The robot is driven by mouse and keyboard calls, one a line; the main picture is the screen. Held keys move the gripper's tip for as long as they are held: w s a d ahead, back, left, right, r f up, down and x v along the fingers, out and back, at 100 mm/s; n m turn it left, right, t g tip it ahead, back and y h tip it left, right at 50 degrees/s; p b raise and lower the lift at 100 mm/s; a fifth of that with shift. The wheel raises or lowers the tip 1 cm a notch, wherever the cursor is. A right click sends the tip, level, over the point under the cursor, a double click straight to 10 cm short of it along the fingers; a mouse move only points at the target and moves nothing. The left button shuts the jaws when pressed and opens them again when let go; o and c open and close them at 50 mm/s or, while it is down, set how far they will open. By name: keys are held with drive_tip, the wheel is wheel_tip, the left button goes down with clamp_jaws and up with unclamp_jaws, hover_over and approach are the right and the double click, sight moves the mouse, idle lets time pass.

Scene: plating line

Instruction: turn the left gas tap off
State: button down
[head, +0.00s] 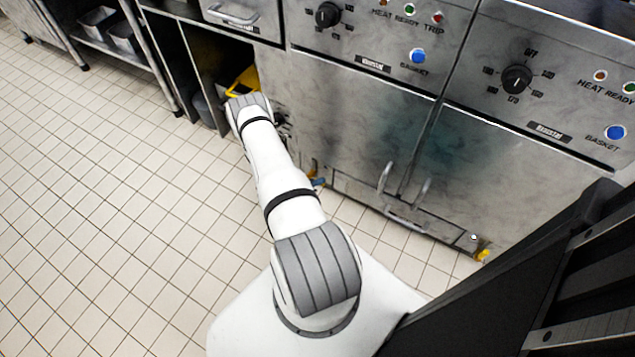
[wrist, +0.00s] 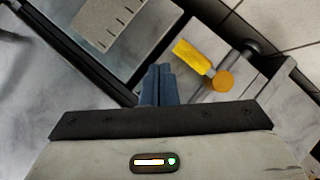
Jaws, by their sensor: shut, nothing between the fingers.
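In the wrist view a gas tap has a yellow lever (wrist: 193,57) and a round orange-yellow part (wrist: 222,80) by a grey pipe. The lever slants up and left. My gripper (wrist: 160,76) is shut and empty, its blue-grey fingers just left of the tap. A gap shows between fingers and lever in the picture; depth is hard to tell. In the head view a small patch of the left tap (head: 313,172) shows low by the left fryer, mostly hidden behind my arm. The blue fingertips (head: 319,182) show beside it.
The left fryer's steel door (head: 345,120) rises close to my arm. A yellow item (head: 243,82) sits in the open cabinet at left. Another yellow tap (head: 483,255) is low at right. Door handles (head: 385,178) stick out. Tiled floor (head: 110,190) is clear on the left.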

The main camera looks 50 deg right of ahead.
drive_tip(key=s+a+r+p, duration=0.1)
drive_tip(key=a+r+p, duration=0.3)
drive_tip(key=a+r, duration=0.4)
drive_tip(key=shift+s+a+p, duration=0.3)
drive_tip(key=shift+s, duration=0.1)
drive_tip(key=w+a+r+n+g+y+p, duration=0.15)
drive_tip(key=r+p, duration=0.25)
drive_tip(key=r, duration=1)
drive_tip(key=w+a+r+y+p, duration=0.1)
drive_tip(key=w+a+r+p, duration=0.2)
drive_tip(key=r, duration=1.1)
drive_tip(key=w+a+r+g+y+p, duration=0.15)
drive_tip(key=r+p, duration=0.25)
drive_tip(key=r, duration=1.1)
drive_tip(key=s+a+r+n+t+y+p, duration=0.3)
drive_tip(key=a+r, duration=0.4)
drive_tip(key=r, duration=0.5)
drive_tip(key=s+a+r+n+t+y+p, duration=0.2)
drive_tip(key=a+r+p, duration=0.4)
drive_tip(key=r, duration=0.6)
drive_tip(key=s+a+r+n+t+y+p, duration=0.3)
drive_tip(key=s+a+r, duration=0.3)
drive_tip(key=r, duration=0.6)
drive_tip(key=shift+a+n+t+y+p, duration=0.35)
drive_tip(key=shift+a+n+p, duration=0.3)
drive_tip(key=shift+a+p, duration=0.25)
drive_tip(key=shift+s, duration=0.1)
